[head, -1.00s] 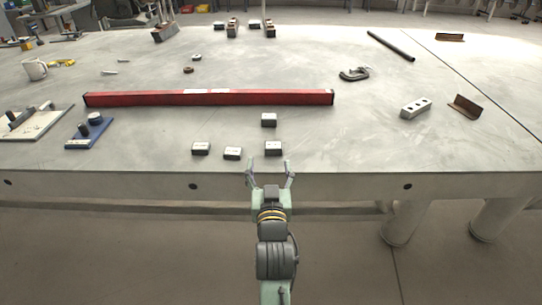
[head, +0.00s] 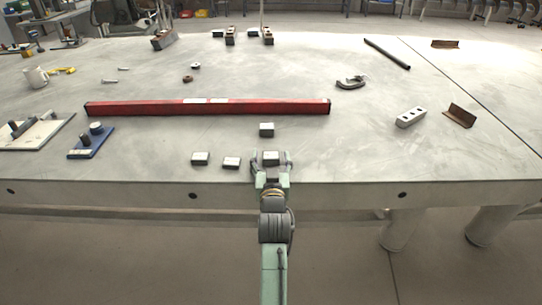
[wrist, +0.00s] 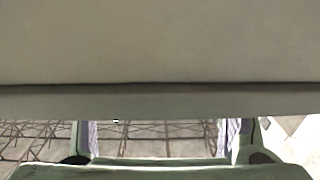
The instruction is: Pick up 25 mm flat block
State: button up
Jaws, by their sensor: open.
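Several small dark blocks with pale tops lie near the table's front edge in the head view. One block (head: 271,155) shows between the fingers of my gripper (head: 272,160), which is open. I cannot tell whether the fingers touch it or are above it. Other blocks stand to the left (head: 201,158), at front left (head: 231,162) and behind (head: 267,129). Their labels are too small to read, so I cannot tell which is the 25 mm one. In the wrist view the two fingers are apart at the bottom (wrist: 160,140), and no block shows.
A long red bar (head: 208,107) lies behind the blocks. A blue fixture (head: 90,141) is at left, a holed grey block (head: 410,117) and a rusty angle piece (head: 460,115) at right. The tabletop (head: 350,150) right of my gripper is clear.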

jog(key=shift+w, duration=0.1)
grip_shut()
dwell(0.8)
